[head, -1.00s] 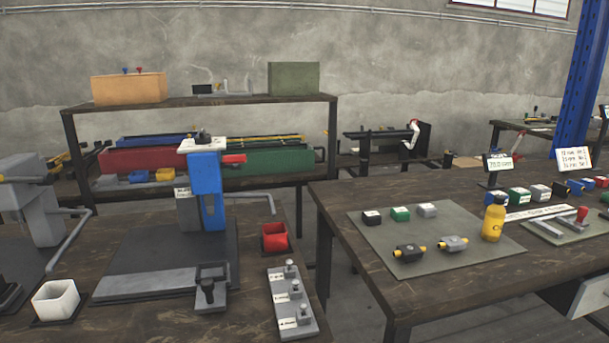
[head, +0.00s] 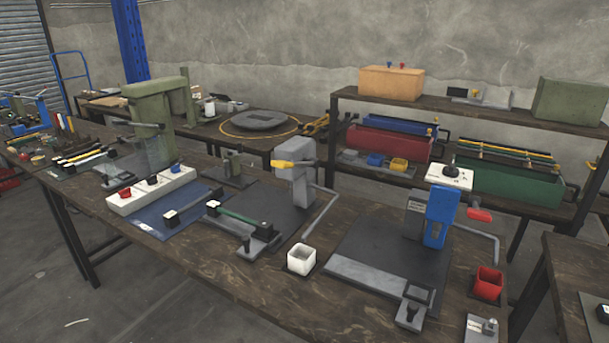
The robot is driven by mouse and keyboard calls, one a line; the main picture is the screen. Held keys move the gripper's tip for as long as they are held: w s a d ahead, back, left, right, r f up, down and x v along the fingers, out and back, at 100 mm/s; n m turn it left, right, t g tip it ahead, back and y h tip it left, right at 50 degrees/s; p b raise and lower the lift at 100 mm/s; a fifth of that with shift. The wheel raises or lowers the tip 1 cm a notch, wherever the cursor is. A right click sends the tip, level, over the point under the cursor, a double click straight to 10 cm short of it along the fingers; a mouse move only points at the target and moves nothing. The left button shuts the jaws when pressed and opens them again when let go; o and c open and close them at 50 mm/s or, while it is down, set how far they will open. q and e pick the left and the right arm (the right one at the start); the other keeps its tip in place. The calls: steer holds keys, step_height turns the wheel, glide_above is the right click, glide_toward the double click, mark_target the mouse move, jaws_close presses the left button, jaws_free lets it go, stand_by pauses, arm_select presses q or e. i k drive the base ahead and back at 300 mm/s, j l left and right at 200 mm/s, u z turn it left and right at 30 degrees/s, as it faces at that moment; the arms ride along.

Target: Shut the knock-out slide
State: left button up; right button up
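Two rivet presses stand on the dark wooden bench. One is grey with a yellow-tipped lever (head: 293,172); the other has a blue body (head: 440,218) and a red handle (head: 479,214). At the front edge of the blue press's dark base is a grey slide-like part with a black knob (head: 408,315). A similar grey part with a dark knob (head: 245,250) is at the front of the grey press. I cannot tell from this view which is the knock-out slide or how far either is open. Neither of my grippers shows.
A white bin (head: 301,260) stands between the presses and a red bin (head: 488,283) right of the blue one. A white switch strip (head: 150,190) and a green machine (head: 150,105) are farther left. Open floor lies in front of the bench.

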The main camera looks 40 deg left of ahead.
mark_target(254, 245)
steer(key=u, duration=1.8)
